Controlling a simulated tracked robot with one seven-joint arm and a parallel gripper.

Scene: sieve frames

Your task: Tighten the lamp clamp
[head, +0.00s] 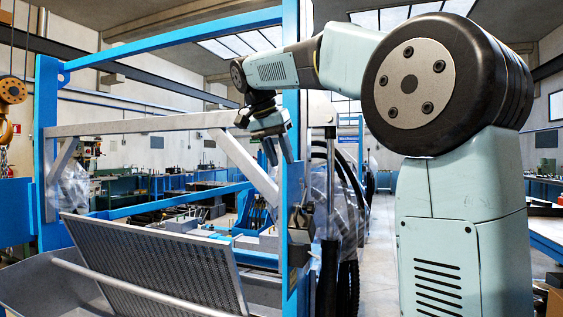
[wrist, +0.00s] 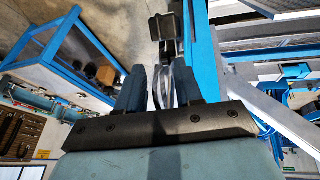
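I cannot clearly pick out the lamp. A small grey metal fitting (head: 300,222) sits on the front blue post in the head view and may be the clamp. In the wrist view a dark block on a stem (wrist: 167,27) shows beyond the fingers, beside the blue post; it may be the same fitting. My gripper (head: 279,156) hangs pointing down by the front post, above the fitting and apart from it. In the wrist view my gripper (wrist: 162,76) has its two fingers spread with a gap between them, and nothing is visibly held.
A blue upright post (head: 291,90) stands right by my gripper. A grey crossbar (head: 150,124) and diagonal brace (head: 245,165) lie to its left. A tilted perforated sieve panel (head: 160,262) is below left. A black upright cylinder (head: 329,270) stands right of the post.

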